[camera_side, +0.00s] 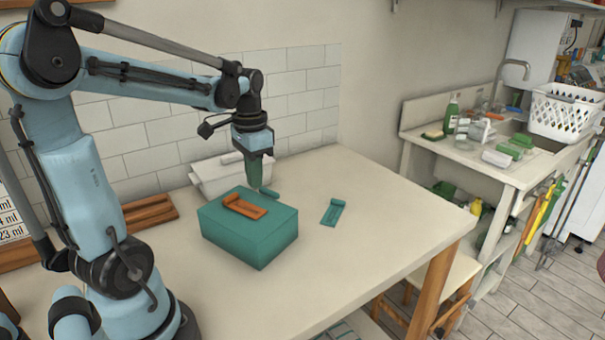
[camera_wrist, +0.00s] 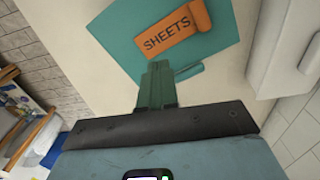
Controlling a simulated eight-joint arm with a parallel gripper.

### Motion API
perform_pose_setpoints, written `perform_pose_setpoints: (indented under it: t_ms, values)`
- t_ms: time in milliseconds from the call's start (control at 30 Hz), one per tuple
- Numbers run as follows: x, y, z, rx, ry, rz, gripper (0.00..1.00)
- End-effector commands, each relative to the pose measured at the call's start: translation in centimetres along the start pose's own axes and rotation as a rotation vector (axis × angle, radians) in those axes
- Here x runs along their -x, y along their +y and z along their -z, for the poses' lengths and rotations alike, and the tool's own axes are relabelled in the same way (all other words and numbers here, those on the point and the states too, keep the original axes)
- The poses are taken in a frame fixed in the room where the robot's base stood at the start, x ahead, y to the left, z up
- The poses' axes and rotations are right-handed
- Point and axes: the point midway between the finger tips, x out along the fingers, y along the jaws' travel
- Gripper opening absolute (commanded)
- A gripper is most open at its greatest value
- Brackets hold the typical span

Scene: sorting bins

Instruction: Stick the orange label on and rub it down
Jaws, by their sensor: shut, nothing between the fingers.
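The orange label (camera_side: 246,207) lies on top of the teal box (camera_side: 250,240). In the wrist view the label (camera_wrist: 170,44) reads SHEETS, and one end is curled up in a roll. I cannot tell how firmly its flat part sticks. My gripper (camera_side: 257,187) is shut and empty, pointing down near the back edge of the box. In the wrist view its green fingers (camera_wrist: 160,68) are beside the label, apart from it in the picture. Their height over the box is unclear.
A teal label (camera_side: 333,212) with a curled end lies on the table right of the box. Another small teal roll (camera_side: 269,193) shows behind the box. A white bin (camera_side: 222,178) stands at the back, a brown tray (camera_side: 150,211) at left. The table's right side is clear.

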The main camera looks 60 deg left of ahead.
Motion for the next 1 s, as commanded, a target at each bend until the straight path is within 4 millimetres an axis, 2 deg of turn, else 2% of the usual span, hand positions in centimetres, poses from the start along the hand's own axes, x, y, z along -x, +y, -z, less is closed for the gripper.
perform_pose_setpoints:
  t_ms: [167,467,733,867,1000]
  values:
    - [1.0,0.0,0.0,0.0,0.0,0.0,0.0]
    - [1.2,0.0,0.0,0.0,0.0,0.0,0.0]
    - [4.0,-1.7,-0.8,0.002,-0.001,0.0,0.0]
    - [3.5,-1.8,-0.7,0.0,-0.001,0.0,0.0]
    - [2.0,-1.8,-0.7,0.0,0.0,0.0,0.0]
